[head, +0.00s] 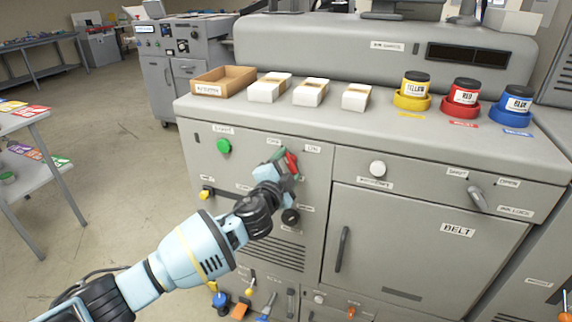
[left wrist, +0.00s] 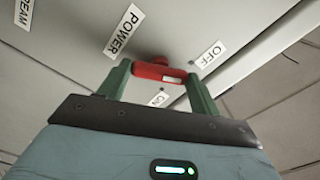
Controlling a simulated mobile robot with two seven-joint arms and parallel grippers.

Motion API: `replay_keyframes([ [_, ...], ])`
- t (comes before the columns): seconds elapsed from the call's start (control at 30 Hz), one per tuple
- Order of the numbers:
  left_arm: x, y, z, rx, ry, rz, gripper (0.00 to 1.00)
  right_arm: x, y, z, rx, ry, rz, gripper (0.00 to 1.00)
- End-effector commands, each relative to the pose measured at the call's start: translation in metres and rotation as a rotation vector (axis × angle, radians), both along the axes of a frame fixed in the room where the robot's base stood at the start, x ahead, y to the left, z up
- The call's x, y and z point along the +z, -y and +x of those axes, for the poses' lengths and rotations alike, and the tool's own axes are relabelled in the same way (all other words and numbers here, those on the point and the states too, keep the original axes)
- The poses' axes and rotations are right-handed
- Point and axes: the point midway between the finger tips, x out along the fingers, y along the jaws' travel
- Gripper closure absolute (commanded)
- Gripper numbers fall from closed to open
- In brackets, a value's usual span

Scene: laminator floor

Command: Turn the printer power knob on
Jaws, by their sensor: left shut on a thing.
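The red power knob (head: 292,164) is on the upper front panel of the grey machine, partly hidden by my left gripper in the head view. In the left wrist view the red knob (left wrist: 158,71) is a short bar between the two green fingers. My left gripper (head: 283,160) is shut on it. The POWER label (left wrist: 124,30) is above left of the knob, the OFF label (left wrist: 207,55) to its right, and the ON label (left wrist: 158,99) below it, partly hidden by the gripper. I cannot tell which label the knob points to. My right gripper is out of view.
A green button (head: 223,146) is left of the knob; a black knob (head: 290,217) is below my wrist. A white knob (head: 377,169) and a grey lever (head: 477,200) are to the right. A wooden tray (head: 223,80) and several paint jars stand on top. Open floor lies left.

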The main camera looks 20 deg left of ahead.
Motion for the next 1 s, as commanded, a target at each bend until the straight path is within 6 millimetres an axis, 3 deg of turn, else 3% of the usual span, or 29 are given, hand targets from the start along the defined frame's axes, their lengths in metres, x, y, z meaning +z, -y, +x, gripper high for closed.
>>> replay_keyframes([
  [0.3, 0.003, -0.001, 0.000, 0.003, 0.011, 0.303, 0.59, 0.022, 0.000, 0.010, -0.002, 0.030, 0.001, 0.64],
  [1.0, 0.004, -0.001, 0.000, 0.002, 0.034, 0.958, 0.59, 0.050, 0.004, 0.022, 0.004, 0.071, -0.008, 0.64],
])
